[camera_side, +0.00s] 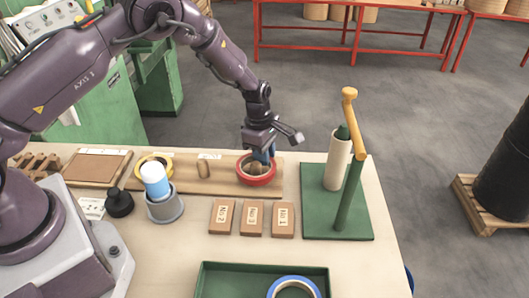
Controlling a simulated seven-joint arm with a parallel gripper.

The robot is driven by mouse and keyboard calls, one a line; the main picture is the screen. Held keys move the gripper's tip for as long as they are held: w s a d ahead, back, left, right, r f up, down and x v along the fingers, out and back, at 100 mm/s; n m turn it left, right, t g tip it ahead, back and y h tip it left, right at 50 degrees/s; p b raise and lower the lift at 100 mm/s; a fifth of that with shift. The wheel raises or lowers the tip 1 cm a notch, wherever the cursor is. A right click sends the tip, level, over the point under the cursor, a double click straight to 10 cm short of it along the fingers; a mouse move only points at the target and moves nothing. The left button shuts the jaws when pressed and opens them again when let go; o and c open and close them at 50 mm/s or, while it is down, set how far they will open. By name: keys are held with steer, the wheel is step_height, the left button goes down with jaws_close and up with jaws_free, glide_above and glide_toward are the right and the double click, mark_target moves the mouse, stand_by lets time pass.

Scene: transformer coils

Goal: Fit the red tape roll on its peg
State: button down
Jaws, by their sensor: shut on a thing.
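The red tape roll (257,180) is at the right end of a long wooden board (228,187), low over it or resting on it. My gripper (264,158) points down from above and is shut on the roll's far right rim. Something tan shows inside the roll's ring; I cannot tell clearly whether it is a peg or the bare board. A short wooden peg (209,167) stands bare at the board's middle. A yellow tape roll (141,171) lies at the board's left end.
A green tray (215,268) at the front holds a blue tape roll (272,289). Several labelled wooden blocks (252,219) lie before the board. A green stand (340,222) with a tall post is at right. A grey cup (165,208) holds a blue-and-white cylinder.

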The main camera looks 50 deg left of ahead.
steer(key=shift+f, duration=0.75)
steer(key=c, duration=1)
jaws_free()
steer(key=shift+f, duration=0.1)
steer(key=shift+o, duration=0.2)
steer(key=shift+s, duration=0.1)
steer(key=shift+s+d+f, duration=0.1)
steer(key=shift+c, duration=0.8)
